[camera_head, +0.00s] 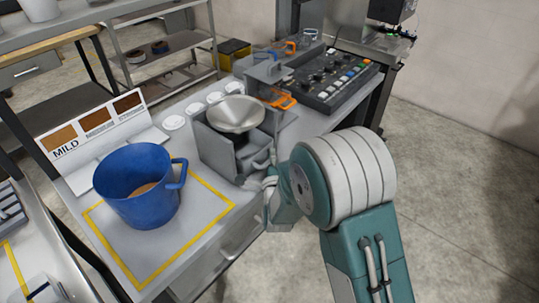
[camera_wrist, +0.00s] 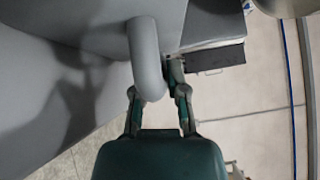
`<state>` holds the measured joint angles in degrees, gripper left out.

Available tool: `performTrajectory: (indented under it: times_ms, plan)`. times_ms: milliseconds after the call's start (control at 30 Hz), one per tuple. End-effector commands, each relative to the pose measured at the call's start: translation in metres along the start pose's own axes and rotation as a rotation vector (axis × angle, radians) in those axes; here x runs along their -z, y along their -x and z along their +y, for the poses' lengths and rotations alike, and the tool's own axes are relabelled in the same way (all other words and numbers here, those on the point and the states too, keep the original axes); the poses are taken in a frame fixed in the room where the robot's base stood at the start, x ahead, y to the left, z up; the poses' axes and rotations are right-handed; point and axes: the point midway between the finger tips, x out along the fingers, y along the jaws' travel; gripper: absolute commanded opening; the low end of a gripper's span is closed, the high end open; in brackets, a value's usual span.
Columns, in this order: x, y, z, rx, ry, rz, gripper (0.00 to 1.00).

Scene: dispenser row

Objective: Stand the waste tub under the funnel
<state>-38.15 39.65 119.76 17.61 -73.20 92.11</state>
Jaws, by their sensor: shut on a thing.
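The funnel (camera_head: 236,113) is a wide metal bowl on a grey box-shaped stand (camera_head: 212,152). A grey tub (camera_head: 250,157), seemingly the waste tub, is at the front right of the stand, below the funnel's rim. It is mostly hidden, and I cannot tell whether it rests or is lifted. My gripper (camera_head: 268,178) reaches it from the right. In the wrist view my gripper (camera_wrist: 158,92) is shut on the thick grey handle (camera_wrist: 146,55) of the tub, whose wall fills the upper left. The tub's base is not clear in either view.
A blue mug (camera_head: 138,190) with brown contents stands inside a yellow-outlined square at the front left. A sign reading MILD (camera_head: 95,125) stands behind it. White round discs (camera_head: 193,108) line the back. A button panel (camera_head: 335,80) and an orange item (camera_head: 283,99) are beyond the funnel.

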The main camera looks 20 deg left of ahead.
Motion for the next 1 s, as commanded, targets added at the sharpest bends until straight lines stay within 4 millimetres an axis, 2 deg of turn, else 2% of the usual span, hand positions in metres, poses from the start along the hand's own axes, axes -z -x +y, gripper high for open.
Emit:
performTrajectory:
  times_ms: [67,100,167,200,633,767,1000]
  plan:
    - [-0.003,-0.001,0.003,0.001,0.002,-0.001,0.00]
    - [-0.004,-0.002,0.005,0.000,0.005,-0.001,0.22]
    - [-0.005,-0.002,0.005,0.000,0.006,-0.001,0.49]
    - [-0.005,-0.002,0.005,0.000,0.006,-0.001,0.52]
    - [-0.002,0.002,-0.001,0.002,0.002,0.001,0.52]
    - [-0.003,0.022,-0.001,0.001,0.003,0.001,0.52]
    - [-0.006,0.073,0.002,-0.001,0.007,-0.001,0.52]
